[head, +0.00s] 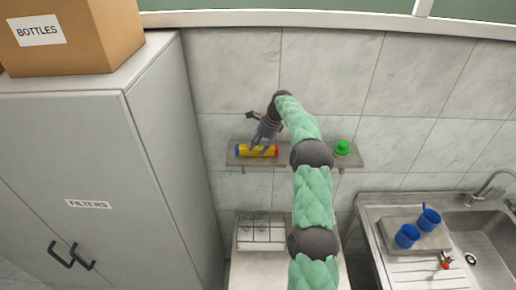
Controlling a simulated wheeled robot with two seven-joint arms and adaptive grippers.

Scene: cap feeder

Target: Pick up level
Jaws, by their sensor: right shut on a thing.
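A yellow level (257,151) with a blue left end and a red right end lies along the left part of the wall shelf (355,161). My right gripper (262,147) reaches down to it from above, with its fingers shut on the level near its middle. The fingers cover part of the level. The level appears to be at shelf height; I cannot tell whether it touches the shelf. My left gripper is not in view.
A green object (342,148) sits on the shelf's right part. Below is a divided tray (260,234). A grey cabinet (90,150) with a BOTTLES box (75,35) stands left. Blue cups (407,236) stand beside the sink (485,240) at right.

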